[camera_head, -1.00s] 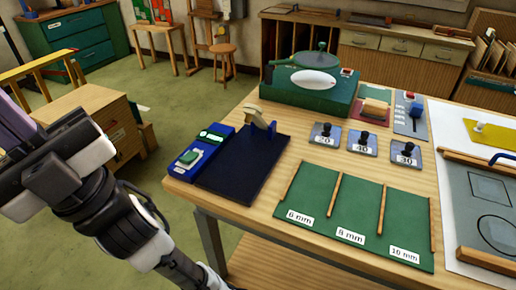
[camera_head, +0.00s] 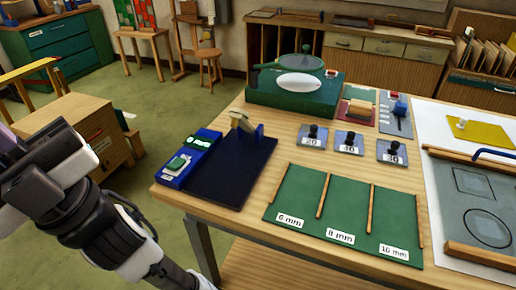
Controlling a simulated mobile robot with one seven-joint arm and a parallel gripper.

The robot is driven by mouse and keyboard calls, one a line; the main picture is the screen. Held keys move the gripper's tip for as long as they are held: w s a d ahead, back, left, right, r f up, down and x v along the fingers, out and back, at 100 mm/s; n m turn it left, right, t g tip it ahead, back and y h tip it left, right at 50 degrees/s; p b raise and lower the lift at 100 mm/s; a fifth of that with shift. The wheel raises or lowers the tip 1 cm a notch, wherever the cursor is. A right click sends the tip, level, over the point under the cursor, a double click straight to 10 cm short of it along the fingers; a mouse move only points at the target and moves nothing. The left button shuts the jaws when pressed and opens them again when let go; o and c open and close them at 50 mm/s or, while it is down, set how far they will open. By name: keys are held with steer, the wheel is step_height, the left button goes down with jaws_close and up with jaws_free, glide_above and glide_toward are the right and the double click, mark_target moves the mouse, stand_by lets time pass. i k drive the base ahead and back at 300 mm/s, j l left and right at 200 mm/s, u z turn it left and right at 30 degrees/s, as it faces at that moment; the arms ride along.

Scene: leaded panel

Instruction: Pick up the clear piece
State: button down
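A clear piece cannot be told for sure. The grey board (camera_head: 448,212) at the right edge bears a square outline (camera_head: 481,182) and a round outline (camera_head: 487,229); whether either is clear glass or only a drawing, I cannot tell. A yellow piece (camera_head: 487,133) lies behind it on a white sheet. My arm comes in at the left, beside the table and apart from everything on it. My gripper's fingertips do not show.
On the wooden table (camera_head: 285,135) are a green machine with a white oval disc (camera_head: 298,85), a dark pad (camera_head: 232,172) with a blue gauge (camera_head: 185,163), several black-knobbed blocks (camera_head: 349,143) and a green tray (camera_head: 345,205) with labelled lanes. Wooden strips edge the grey board. Green floor is free at left.

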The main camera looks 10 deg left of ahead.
mark_target(313, 137)
steer(key=j+z, duration=0.25)
steer(key=j, duration=0.95)
steer(key=i+j+z, duration=0.15)
steer(key=j, duration=0.35)
steer(key=j+z, duration=0.1)
steer(key=j, duration=0.4)
steer(key=i+j+z, duration=0.15)
steer(key=i+j, duration=0.15)
steer(key=i+l, duration=0.25)
